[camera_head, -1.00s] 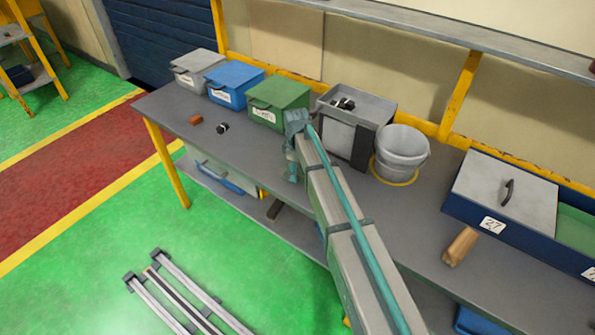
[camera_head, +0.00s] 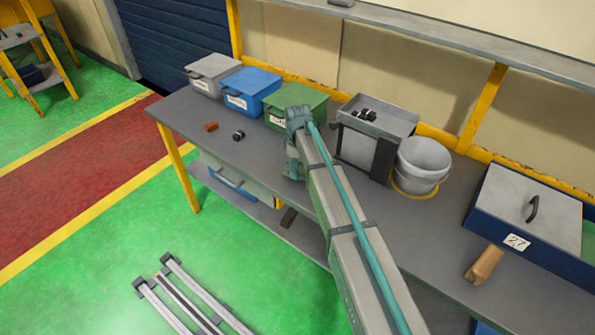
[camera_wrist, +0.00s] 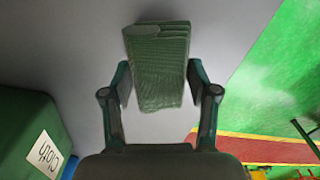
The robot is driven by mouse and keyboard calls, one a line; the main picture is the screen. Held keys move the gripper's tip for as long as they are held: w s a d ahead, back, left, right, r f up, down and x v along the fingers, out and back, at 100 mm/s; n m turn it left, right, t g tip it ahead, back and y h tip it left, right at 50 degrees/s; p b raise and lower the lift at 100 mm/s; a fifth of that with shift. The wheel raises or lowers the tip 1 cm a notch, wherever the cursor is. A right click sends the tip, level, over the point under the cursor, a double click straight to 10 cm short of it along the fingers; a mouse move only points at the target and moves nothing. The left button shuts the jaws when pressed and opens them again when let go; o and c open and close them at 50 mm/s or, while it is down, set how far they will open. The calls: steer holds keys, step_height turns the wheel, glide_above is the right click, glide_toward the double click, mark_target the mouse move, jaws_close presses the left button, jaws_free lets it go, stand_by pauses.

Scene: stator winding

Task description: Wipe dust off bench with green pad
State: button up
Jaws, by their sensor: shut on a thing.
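My gripper (camera_wrist: 158,68) is shut on the green pad (camera_wrist: 160,90), a ribbed, folded-looking block between its two fingers in the wrist view. The grey bench top (camera_wrist: 80,45) lies beyond the pad; I cannot tell whether the pad touches it. In the head view my gripper (camera_head: 293,168) points down at the bench's front edge, before the green bin, and the pad is hidden by my arm. The bench (camera_head: 205,160) also shows there. I cannot make out any dust on it.
A grey bin (camera_head: 213,68), blue bin (camera_head: 252,88) and green bin (camera_head: 308,100) line the back. A small brown block (camera_head: 211,127) and dark round part (camera_head: 238,135) lie left. A grey box (camera_head: 360,140), bucket (camera_head: 422,165) and wooden piece (camera_head: 484,264) are right.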

steer(key=shift+s+d+r+p, duration=0.1)
steer(key=shift+d+r+p, duration=0.1)
steer(key=shift+r, duration=0.35)
steer(key=shift+s+d+r+p, duration=0.1)
steer(key=shift+r+p, duration=0.05)
steer(key=shift+r, duration=0.35)
steer(key=shift+w+a+r+p, duration=0.1)
steer(key=shift+r+p, duration=0.25)
steer(key=shift+r, duration=0.35)
steer(key=shift+r+p, duration=0.6)
steer(key=shift+r, duration=0.75)
